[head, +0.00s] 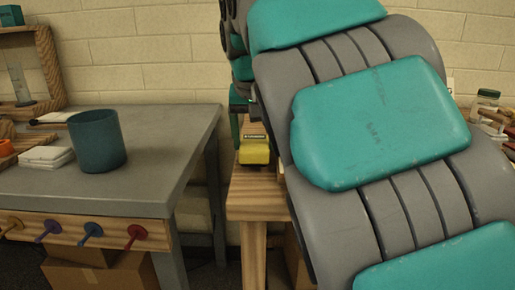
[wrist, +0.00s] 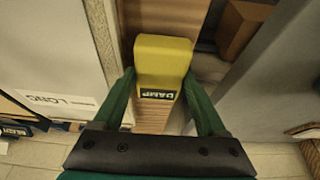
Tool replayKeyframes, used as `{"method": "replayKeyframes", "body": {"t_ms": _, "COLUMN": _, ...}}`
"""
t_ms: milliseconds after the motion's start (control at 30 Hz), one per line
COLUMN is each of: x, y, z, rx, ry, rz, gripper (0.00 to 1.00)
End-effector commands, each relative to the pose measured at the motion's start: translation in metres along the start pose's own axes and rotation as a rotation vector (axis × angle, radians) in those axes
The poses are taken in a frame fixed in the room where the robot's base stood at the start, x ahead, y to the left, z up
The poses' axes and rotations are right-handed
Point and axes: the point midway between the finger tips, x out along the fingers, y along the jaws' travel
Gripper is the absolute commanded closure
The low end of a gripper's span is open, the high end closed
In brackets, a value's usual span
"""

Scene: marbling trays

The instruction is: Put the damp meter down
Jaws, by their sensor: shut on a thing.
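The damp meter (head: 255,153) is a small yellow block with a dark label, in the middle of the head view. It also shows in the wrist view (wrist: 163,58), upper middle, its label reading "DAMP". My gripper (wrist: 160,80) has its green fingers on both sides of the meter and is shut on it. In the head view the meter is over or on the far part of a narrow wooden stand (head: 256,195); I cannot tell whether its base touches the wood. My arm hides the stand's right side.
Left of the stand is a grey table (head: 145,155) with a teal cup (head: 97,141) and a white stack (head: 47,157). Colored knobs line its wooden front. Cardboard boxes (head: 100,270) sit below. A cluttered surface with a jar (head: 487,98) is at the right. The stand's near top looks clear.

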Motion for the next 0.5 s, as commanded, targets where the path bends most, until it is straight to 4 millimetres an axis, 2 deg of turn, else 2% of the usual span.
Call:
{"method": "replayKeyframes", "body": {"t_ms": 33, "x": 0.0104, "y": -0.0022, "z": 0.0026, "rx": 0.000, "ry": -0.001, "rz": 0.000, "gripper": 0.70}}
{"method": "replayKeyframes", "body": {"t_ms": 67, "x": 0.0122, "y": -0.0031, "z": 0.0026, "rx": 0.000, "ry": -0.001, "rz": 0.000, "gripper": 0.70}}
{"method": "replayKeyframes", "body": {"t_ms": 433, "x": 0.0142, "y": -0.0037, "z": 0.0034, "rx": -0.001, "ry": -0.002, "rz": 0.000, "gripper": 0.70}}
{"method": "replayKeyframes", "body": {"t_ms": 467, "x": 0.0134, "y": -0.0036, "z": 0.0030, "rx": 0.000, "ry": -0.002, "rz": 0.000, "gripper": 0.22}}
{"method": "replayKeyframes", "body": {"t_ms": 500, "x": 0.0132, "y": -0.0037, "z": 0.0029, "rx": -0.001, "ry": -0.001, "rz": 0.000, "gripper": 0.18}}
